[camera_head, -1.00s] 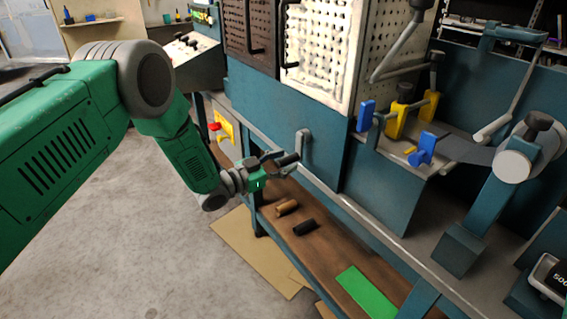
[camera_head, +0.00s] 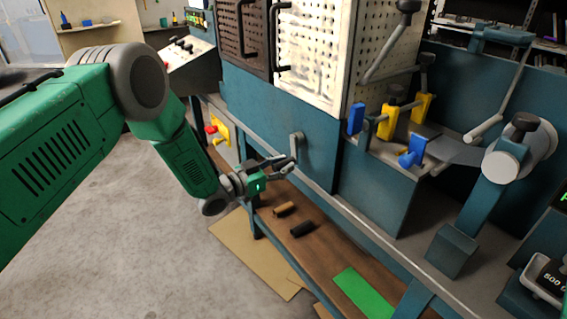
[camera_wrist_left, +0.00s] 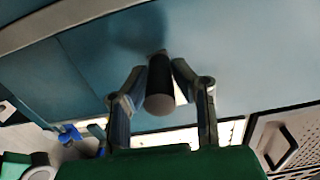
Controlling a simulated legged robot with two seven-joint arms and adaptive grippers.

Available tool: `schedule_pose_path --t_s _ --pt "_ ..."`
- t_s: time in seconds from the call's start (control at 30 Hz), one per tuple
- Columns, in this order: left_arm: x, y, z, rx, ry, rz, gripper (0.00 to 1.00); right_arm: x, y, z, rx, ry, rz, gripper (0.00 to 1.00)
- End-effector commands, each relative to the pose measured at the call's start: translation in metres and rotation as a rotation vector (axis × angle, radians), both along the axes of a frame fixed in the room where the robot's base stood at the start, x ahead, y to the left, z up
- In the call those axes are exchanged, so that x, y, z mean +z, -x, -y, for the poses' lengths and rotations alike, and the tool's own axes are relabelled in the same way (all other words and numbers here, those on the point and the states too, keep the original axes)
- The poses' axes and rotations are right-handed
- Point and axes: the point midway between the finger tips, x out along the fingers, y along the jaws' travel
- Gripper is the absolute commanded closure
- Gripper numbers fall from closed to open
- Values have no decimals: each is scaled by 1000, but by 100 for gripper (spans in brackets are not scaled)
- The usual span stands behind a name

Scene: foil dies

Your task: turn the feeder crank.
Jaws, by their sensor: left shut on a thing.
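The feeder crank (camera_head: 297,146) is a short grey arm on the front of the blue machine, with a dark handle at its lower end. My left gripper (camera_head: 286,164) is at that handle, in front of the machine. In the left wrist view the black cylindrical handle (camera_wrist_left: 160,82) lies between the two fingers, its grey round end facing the camera. The left gripper (camera_wrist_left: 158,88) is shut on it. In the head view the fingers hide most of the handle. My right gripper is not in view.
A wooden lower shelf (camera_head: 325,253) holds a brown roll (camera_head: 285,209), a black roll (camera_head: 302,229) and a green sheet (camera_head: 363,291). Blue and yellow clamps (camera_head: 389,122) and a roll on a stand (camera_head: 507,160) are at the right.

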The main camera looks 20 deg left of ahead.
Motion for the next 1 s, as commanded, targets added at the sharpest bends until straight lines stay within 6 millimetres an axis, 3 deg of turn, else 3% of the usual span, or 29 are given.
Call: schedule_pose_path --t_s 0.47,1.0 --pt "5 17 13 7 344 -281 100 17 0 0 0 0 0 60" --pt "26 30 29 8 749 -596 100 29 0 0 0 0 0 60"
